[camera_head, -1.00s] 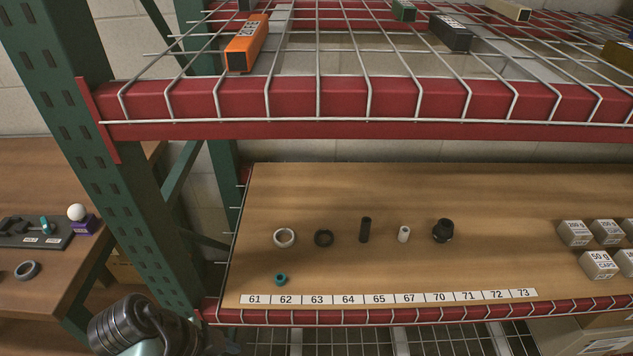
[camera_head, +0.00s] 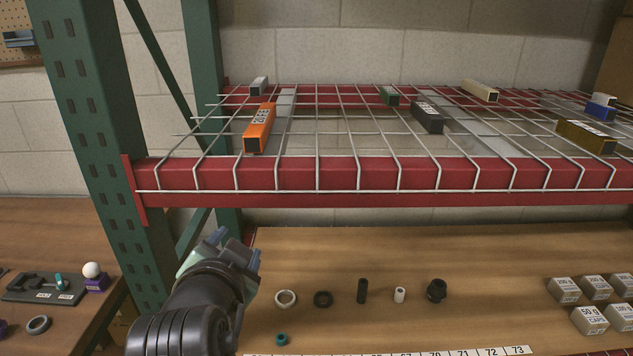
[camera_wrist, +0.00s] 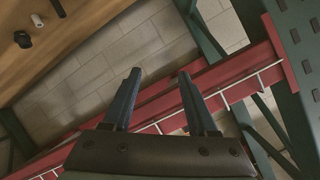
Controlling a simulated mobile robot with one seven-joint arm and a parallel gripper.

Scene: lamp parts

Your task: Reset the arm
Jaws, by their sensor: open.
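My gripper (camera_head: 222,240) is raised in front of the lower shelf's left end, near the green upright, in the head view. In the wrist view its two fingers (camera_wrist: 155,90) are apart with nothing between them. On the wooden lower shelf (camera_head: 430,262) lie a light ring (camera_head: 286,299), a dark ring (camera_head: 323,299), a black tube (camera_head: 362,291), a white cylinder (camera_head: 400,295), a black fitting (camera_head: 436,291) and a small teal ring (camera_head: 281,339). My gripper touches none of them.
A red beam (camera_head: 370,174) edges the wire upper shelf, which carries an orange bar (camera_head: 260,128) and other bars. The green upright (camera_head: 105,150) stands at left, with a side table (camera_head: 40,215) beyond it.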

